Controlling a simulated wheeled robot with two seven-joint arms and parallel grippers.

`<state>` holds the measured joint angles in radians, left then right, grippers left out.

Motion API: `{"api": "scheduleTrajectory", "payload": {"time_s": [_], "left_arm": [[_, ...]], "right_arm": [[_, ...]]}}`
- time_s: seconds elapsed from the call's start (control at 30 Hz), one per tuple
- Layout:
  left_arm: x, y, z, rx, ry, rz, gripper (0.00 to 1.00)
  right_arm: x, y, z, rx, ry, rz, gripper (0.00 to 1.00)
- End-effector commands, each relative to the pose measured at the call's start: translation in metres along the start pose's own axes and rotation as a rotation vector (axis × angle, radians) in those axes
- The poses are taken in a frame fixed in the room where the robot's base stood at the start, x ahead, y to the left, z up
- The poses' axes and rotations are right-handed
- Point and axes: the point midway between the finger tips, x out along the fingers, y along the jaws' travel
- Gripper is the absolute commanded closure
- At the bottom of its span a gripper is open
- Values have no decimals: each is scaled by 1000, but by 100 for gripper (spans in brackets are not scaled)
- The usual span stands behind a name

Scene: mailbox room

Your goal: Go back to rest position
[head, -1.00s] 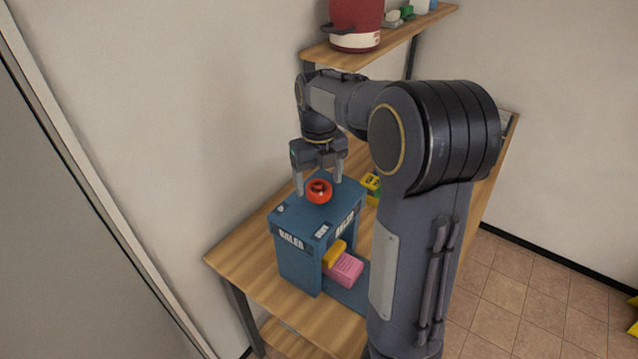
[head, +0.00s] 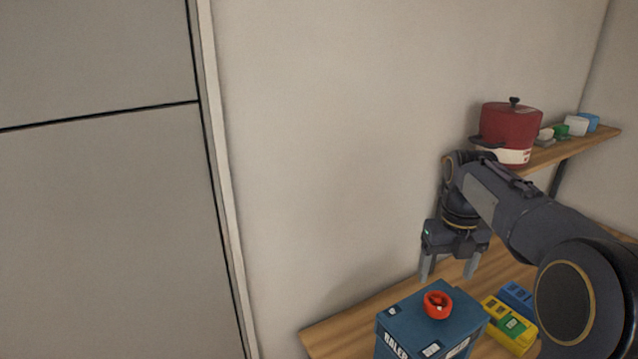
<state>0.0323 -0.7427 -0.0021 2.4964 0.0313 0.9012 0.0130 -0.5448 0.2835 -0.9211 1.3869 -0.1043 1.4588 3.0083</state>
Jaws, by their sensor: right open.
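My right gripper (head: 449,270) is open and empty. It hangs with its fingers pointing down, above the wooden table (head: 350,326) and behind the blue box (head: 408,325). A red ring-shaped knob (head: 437,305) sits on top of the blue box, and the fingers are apart from it. The right arm comes in from the right edge of the picture. The lower part of the box is cut off by the bottom edge. My left gripper is not in view.
Yellow-green (head: 508,325) and blue (head: 517,298) items lie on the table right of the box, close to my arm. A wooden shelf (head: 575,150) behind holds a red pot (head: 510,128) and several small items. A grey panel (head: 100,220) stands at the left.

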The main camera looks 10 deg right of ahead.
Motion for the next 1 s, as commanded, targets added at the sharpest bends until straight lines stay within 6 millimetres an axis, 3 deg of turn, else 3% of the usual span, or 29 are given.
{"api": "scheduleTrajectory", "payload": {"time_s": [0.13, 0.23, 0.4, 0.57, 0.8, 1.0], "left_arm": [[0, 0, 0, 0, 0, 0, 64], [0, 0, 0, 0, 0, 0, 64], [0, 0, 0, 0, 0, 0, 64], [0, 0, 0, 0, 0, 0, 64], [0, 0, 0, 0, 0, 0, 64], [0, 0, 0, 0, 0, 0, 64]], "right_arm": [[6, 0, -8, -109, -8, 43, 26], [15, 4, -24, -337, -39, 116, 26], [27, 25, -64, -909, -197, 224, 26], [30, 50, -106, -1468, -407, 198, 26], [38, 88, -170, -2279, -669, -105, 26], [57, 111, -213, -2833, -695, -492, 26]]}}
